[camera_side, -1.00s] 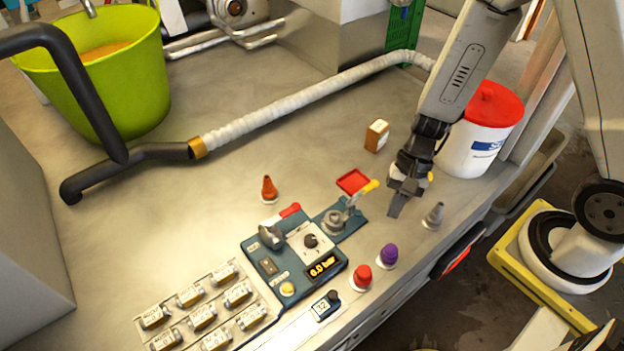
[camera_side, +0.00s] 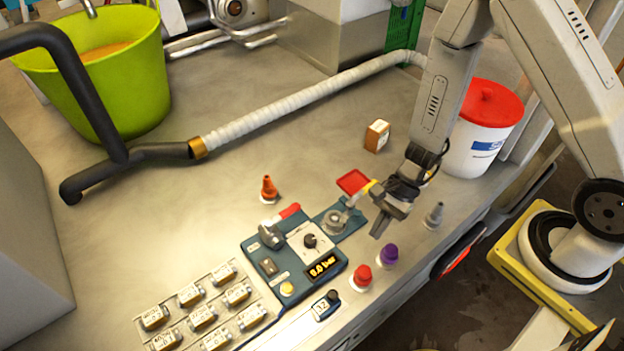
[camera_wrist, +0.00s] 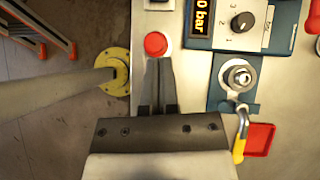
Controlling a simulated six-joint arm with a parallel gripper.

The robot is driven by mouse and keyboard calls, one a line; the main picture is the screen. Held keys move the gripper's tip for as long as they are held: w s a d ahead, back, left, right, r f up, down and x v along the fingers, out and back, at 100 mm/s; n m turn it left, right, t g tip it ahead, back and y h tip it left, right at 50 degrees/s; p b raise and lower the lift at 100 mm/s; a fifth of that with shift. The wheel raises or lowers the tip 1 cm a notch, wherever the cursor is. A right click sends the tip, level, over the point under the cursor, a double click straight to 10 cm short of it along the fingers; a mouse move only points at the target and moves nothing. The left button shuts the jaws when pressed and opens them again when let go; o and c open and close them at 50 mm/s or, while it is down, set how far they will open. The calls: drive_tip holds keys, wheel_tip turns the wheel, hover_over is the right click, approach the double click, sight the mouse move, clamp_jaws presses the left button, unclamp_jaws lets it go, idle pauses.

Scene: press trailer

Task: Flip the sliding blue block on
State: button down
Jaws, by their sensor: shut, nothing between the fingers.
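My gripper (camera_side: 378,230) is shut and empty. It is above the bench, up and to the right of the block and clear of it, just above the purple knob. In the wrist view my shut fingers (camera_wrist: 158,65) point toward the red knob (camera_wrist: 155,44). The blue block cannot be made out surely there.
The red knob (camera_side: 361,278) and purple knob (camera_side: 388,255) stand between my gripper and the block. The blue control panel (camera_side: 260,250) with a gauge display and a yellow-handled valve (camera_side: 368,187) lies left.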

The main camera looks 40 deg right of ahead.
drive_tip(key=shift+a, duration=0.1)
drive_tip(key=x, duration=1.1)
drive_tip(key=shift+a+r, duration=0.2)
drive_tip(key=shift+a, duration=0.1)
drive_tip(key=shift+s+a+f, duration=0.1)
drive_tip(key=shift+s+a, duration=0.05)
drive_tip(key=shift+a, duration=0.45)
drive_tip(key=shift+s+a+f, duration=0.1)
drive_tip(key=shift+a, duration=0.45)
drive_tip(key=shift+a, duration=0.1)
drive_tip(key=a, duration=2.3)
drive_tip(key=shift+a, duration=0.15)
drive_tip(key=shift+w+d+r, duration=0.1)
drive_tip(key=shift+d, duration=0.55)
drive_tip(key=d, duration=0.2)
drive_tip(key=d+r, duration=0.1)
drive_tip(key=shift+w, duration=0.3)
drive_tip(key=s+v, duration=0.1)
drive_tip(key=v, duration=0.8)
drive_tip(key=shift+w+r, duration=0.2)
drive_tip(key=shift+w, duration=0.25)
